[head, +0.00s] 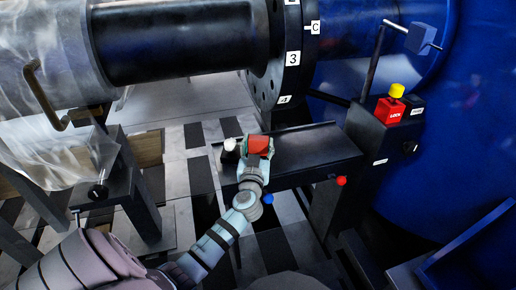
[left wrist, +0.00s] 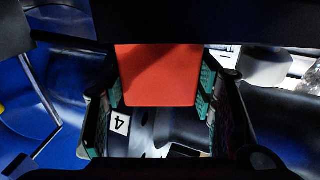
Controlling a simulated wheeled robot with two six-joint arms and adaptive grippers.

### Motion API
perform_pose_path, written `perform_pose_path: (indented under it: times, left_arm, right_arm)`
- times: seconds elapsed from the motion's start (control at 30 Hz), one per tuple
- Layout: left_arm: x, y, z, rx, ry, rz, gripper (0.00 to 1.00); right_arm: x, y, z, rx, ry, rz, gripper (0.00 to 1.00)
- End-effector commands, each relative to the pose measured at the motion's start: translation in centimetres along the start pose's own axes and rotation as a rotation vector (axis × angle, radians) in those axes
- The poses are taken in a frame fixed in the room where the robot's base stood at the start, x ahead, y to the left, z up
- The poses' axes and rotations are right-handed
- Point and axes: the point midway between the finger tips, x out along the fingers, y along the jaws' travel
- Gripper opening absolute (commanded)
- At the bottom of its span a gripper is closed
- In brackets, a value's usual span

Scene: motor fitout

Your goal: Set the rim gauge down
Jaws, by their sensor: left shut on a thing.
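My left gripper (head: 256,158) is shut on a red block-like thing, which I take to be the rim gauge (head: 259,144). In the left wrist view the red gauge (left wrist: 158,76) sits between the two fingers (left wrist: 158,100), its flat face toward the camera. In the head view the gripper and gauge appear over the left part of a dark shelf (head: 318,158). I cannot tell whether the gauge touches the shelf. My right gripper is not in view.
A white-topped cylinder (head: 230,146) stands just left of the gauge. The numbered flange (head: 292,75) is above and behind. A control box with a red block and yellow knob (head: 397,91) stands right. The shelf's right part is clear.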

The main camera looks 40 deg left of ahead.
Motion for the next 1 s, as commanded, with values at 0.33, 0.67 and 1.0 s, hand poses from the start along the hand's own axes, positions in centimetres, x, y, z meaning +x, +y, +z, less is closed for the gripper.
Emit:
perform_pose_path:
  times: [0.33, 0.67, 1.0]
  left_arm:
    - [0.0, 0.0, -0.1, 0.0, -0.002, 0.0, 0.71]
    - [-1.3, 0.0, -0.1, 0.0, -0.002, 0.002, 0.71]
    - [-9.8, 0.0, 0.0, -0.002, -0.005, 0.0, 0.71]
  right_arm:
    - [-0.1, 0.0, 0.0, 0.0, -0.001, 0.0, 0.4]
    - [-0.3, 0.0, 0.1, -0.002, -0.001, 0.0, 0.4]
    - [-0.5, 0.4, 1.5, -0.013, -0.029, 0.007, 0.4]
